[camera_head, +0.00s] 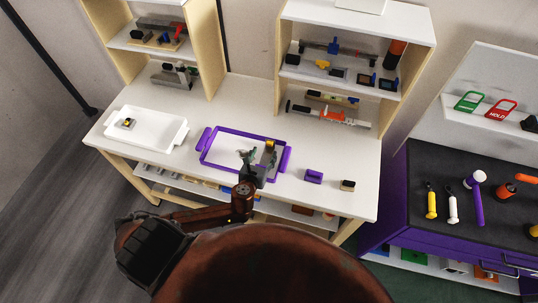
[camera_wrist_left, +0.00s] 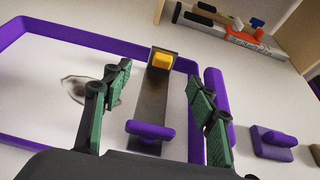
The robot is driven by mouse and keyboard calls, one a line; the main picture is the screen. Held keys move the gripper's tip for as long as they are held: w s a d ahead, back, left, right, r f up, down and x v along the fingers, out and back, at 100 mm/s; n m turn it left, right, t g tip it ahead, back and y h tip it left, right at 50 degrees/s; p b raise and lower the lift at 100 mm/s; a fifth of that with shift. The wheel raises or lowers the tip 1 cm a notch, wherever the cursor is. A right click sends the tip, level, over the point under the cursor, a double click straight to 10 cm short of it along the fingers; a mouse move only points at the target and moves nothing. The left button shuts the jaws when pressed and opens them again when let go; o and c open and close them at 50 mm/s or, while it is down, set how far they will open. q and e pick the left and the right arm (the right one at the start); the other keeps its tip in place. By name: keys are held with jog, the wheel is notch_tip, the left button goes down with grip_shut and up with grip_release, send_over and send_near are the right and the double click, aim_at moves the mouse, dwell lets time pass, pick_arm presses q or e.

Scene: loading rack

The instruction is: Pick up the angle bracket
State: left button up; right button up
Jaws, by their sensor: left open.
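A long dark metal piece with a yellow block at its far end lies in the purple-rimmed tray (camera_head: 222,165); it looks like the angle bracket (camera_wrist_left: 152,98), but I cannot be sure. In the head view its yellow end shows just beyond my gripper. A purple bar (camera_wrist_left: 150,130) crosses its near end. My left gripper (camera_head: 251,160) is over the right part of the tray. In the left wrist view its green-padded fingers (camera_wrist_left: 158,84) are open on either side of the dark piece, with visible gaps and nothing held. My right gripper is not in view.
A grey ring-like thing (camera_wrist_left: 76,90) lies in the tray, left of the fingers. A purple block (camera_head: 314,176) and a small dark-topped block (camera_head: 347,185) stand to the right. A white tray (camera_head: 160,139) is at left. Loaded shelves (camera_head: 340,72) rise behind.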

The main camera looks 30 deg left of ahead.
aim_at(269, 145)
pick_arm(q)
jog(key=x, duration=0.2)
jog(key=shift+w+f, duration=0.2)
jog(key=shift+w, duration=0.15)
jog(key=shift+f+x, duration=0.1)
jog(key=shift+x, duration=1.25)
jog(key=shift+f+x, duration=0.15)
jog(key=shift+x, duration=1.2)
jog(key=shift+d, duration=0.1)
jog(key=shift+c, duration=0.4)
jog(key=c, duration=1.2)
jog(key=shift+c, duration=0.6)
jog(key=shift+r, duration=0.2)
